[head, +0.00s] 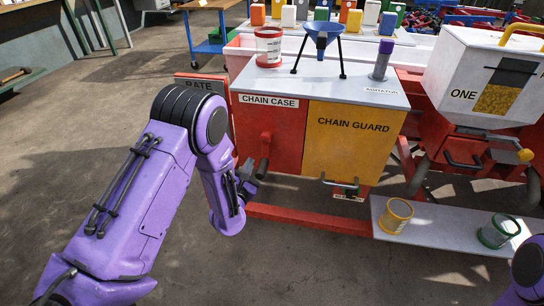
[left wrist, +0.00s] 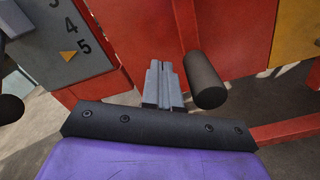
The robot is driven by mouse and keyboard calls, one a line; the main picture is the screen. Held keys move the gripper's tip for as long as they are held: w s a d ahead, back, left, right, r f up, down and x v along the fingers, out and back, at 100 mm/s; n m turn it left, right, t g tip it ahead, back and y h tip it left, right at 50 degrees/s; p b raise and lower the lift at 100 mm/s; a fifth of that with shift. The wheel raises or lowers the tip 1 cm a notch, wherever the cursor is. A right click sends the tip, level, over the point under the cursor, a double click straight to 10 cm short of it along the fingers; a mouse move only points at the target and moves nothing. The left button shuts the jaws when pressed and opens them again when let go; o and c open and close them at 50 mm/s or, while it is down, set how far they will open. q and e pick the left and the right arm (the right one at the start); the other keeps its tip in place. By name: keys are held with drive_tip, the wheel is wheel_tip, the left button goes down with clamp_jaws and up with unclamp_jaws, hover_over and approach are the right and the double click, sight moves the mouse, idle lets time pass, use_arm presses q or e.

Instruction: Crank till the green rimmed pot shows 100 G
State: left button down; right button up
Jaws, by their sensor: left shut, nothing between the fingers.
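The green rimmed pot (head: 498,232) stands on the low grey shelf at the lower right; no readable weight shows on it. A dark crank grip (head: 264,156) sticks out from the red chain case (head: 272,128). My left gripper (head: 246,178) is shut and empty, beside and slightly below this grip. In the left wrist view, the closed fingers (left wrist: 165,72) are just left of the dark cylindrical grip (left wrist: 206,80), with nothing between them. Whether a finger touches the grip I cannot tell. My right gripper is out of view.
A yellow rimmed pot (head: 396,215) shares the shelf (head: 440,225). The yellow chain guard (head: 345,140) and the white hopper (head: 492,75) stand to the right. A rate plate (left wrist: 70,45) with numbers and an orange pointer is left of the fingers. The floor at left is clear.

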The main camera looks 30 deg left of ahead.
sight(258, 177)
use_arm(q)
drive_tip(key=shift+w+d+f+b, duration=0.15)
drive_tip(key=shift+d+f+b, duration=0.15)
drive_tip(key=shift+d, duration=0.6)
drive_tip(key=shift+w+d+f+b, duration=0.15)
drive_tip(key=shift+d+f, duration=0.15)
drive_tip(key=shift+d, duration=0.6)
drive_tip(key=shift+a+f, duration=0.2)
drive_tip(key=shift+a, duration=0.3)
drive_tip(key=v, duration=0.9)
drive_tip(key=shift+a, duration=0.15)
